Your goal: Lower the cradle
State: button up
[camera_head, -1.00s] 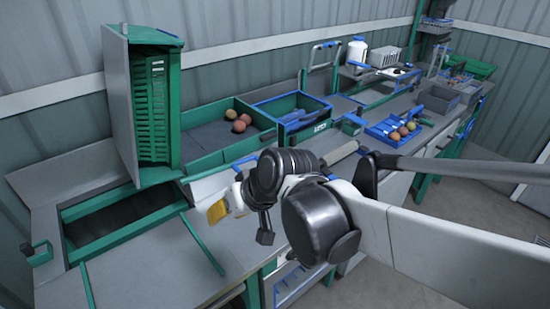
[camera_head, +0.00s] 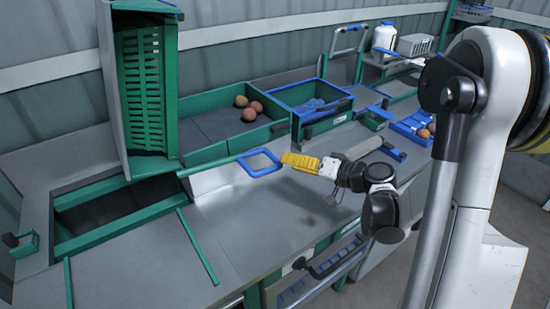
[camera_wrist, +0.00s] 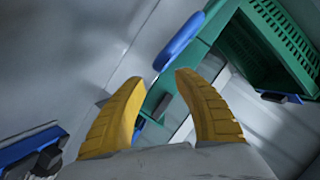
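The cradle (camera_head: 109,95) stands tipped up on edge at the left of the bench, a grey panel with a green slatted crate (camera_head: 142,95) against it. A green bar with a blue loop handle (camera_head: 260,163) reaches right from near its foot. My gripper (camera_head: 287,160) has yellow fingers pointing left, just right of the loop in the head view; I cannot tell whether they touch it. The blue handle (camera_wrist: 180,42) lies beyond the tips, and the green crate (camera_wrist: 270,45) shows upper right.
A green-framed opening (camera_head: 125,222) lies in the bench below the cradle. A green bin (camera_head: 225,130) with several round tomatoes and a blue-rimmed bin (camera_head: 310,100) stand behind the handle. The grey bench top (camera_head: 240,235) in front is mostly clear.

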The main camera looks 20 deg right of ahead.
aim_at(272, 155)
jog(key=b+x, duration=0.2)
jog(key=x, duration=0.6)
grip_shut()
